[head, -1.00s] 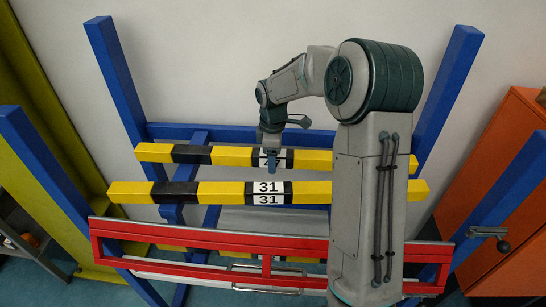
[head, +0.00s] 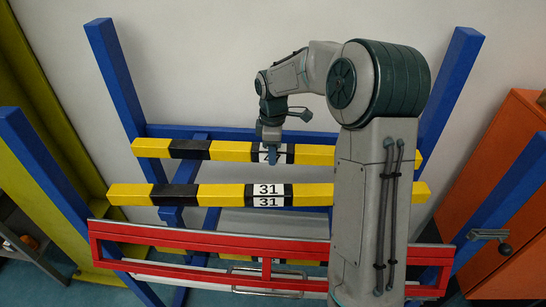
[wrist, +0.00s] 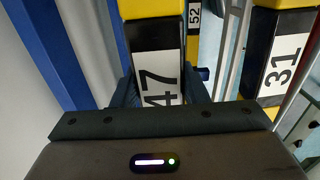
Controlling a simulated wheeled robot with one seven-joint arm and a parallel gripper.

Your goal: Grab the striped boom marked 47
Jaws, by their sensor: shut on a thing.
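The yellow-and-black striped boom marked 47 (head: 228,151) spans the blue frame at the back, level, above and behind the boom marked 31. Its white label reads 47 in the wrist view (wrist: 157,62); in the head view my gripper partly covers that label. My gripper (head: 271,155) reaches down onto the boom at the label. In the wrist view its two fingers stand on either side of the boom (wrist: 160,92), shut on it.
The striped boom marked 31 (head: 226,194) lies just in front, and a boom marked 52 (wrist: 195,14) shows lower down. A red gate panel (head: 200,242) crosses the front. Blue posts (head: 116,75) stand at both sides. An orange cabinet (head: 490,170) is at right.

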